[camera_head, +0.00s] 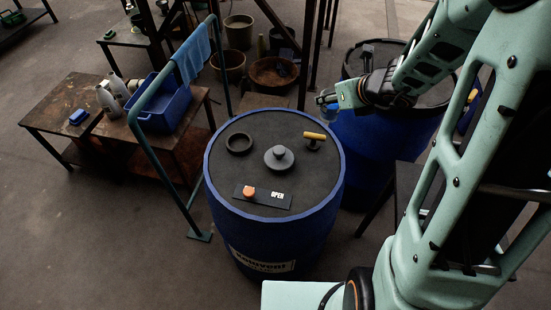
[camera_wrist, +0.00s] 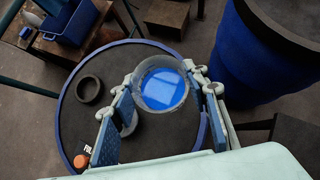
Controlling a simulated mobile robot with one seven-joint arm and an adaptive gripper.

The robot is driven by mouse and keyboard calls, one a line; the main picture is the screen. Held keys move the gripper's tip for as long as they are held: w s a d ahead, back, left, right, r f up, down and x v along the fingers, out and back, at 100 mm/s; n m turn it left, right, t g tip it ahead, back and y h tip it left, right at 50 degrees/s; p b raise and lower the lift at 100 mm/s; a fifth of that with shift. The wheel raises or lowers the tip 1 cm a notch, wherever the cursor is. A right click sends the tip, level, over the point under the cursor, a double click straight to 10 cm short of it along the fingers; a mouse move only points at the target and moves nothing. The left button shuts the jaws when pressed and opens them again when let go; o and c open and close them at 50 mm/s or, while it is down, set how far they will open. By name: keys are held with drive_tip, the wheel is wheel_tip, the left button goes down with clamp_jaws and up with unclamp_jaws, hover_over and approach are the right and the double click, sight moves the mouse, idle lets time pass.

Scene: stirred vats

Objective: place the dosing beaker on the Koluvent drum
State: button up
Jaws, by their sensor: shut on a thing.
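The dosing beaker (camera_wrist: 162,86) is a clear round cup with bright blue liquid in it. My gripper (camera_wrist: 165,98) is shut on it, one finger on each side. In the head view the beaker (camera_head: 327,98) is small and partly hidden by my gripper (camera_head: 342,95), held in the air beyond the right back edge of the Koluvent drum's lid. The Koluvent drum (camera_head: 225,222) is blue with a dark flat top and a partly readable white label. In the wrist view the beaker overlaps the right part of the drum top (camera_wrist: 75,125).
The drum top carries a dark ring (camera_head: 239,143), a grey knob (camera_head: 279,158), a yellow-handled piece (camera_head: 315,137) and a plate with an orange button (camera_head: 249,191). A second blue drum (camera_head: 365,150) stands behind right. A green rail (camera_head: 165,160) stands left. The top's front right is clear.

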drive_tip(key=w+f+n+y+b, duration=0.1)
drive_tip(key=w+f+n+b, duration=0.1)
drive_tip(key=w+b, duration=0.45)
drive_tip(key=g+b, duration=0.1)
drive_tip(key=b, duration=0.9)
hover_over(287, 135)
drive_tip(key=shift+y, duration=0.3)
wheel_tip(287, 135, down, 14)
drive_tip(key=shift+s+a+r, duration=0.1)
drive_tip(key=shift+s, duration=0.05)
drive_tip(key=shift+f, duration=0.25)
drive_tip(key=shift+f, duration=0.1)
drive_tip(key=shift+f, duration=0.15)
drive_tip(key=o, duration=1.3)
drive_tip(key=shift+c, duration=0.2)
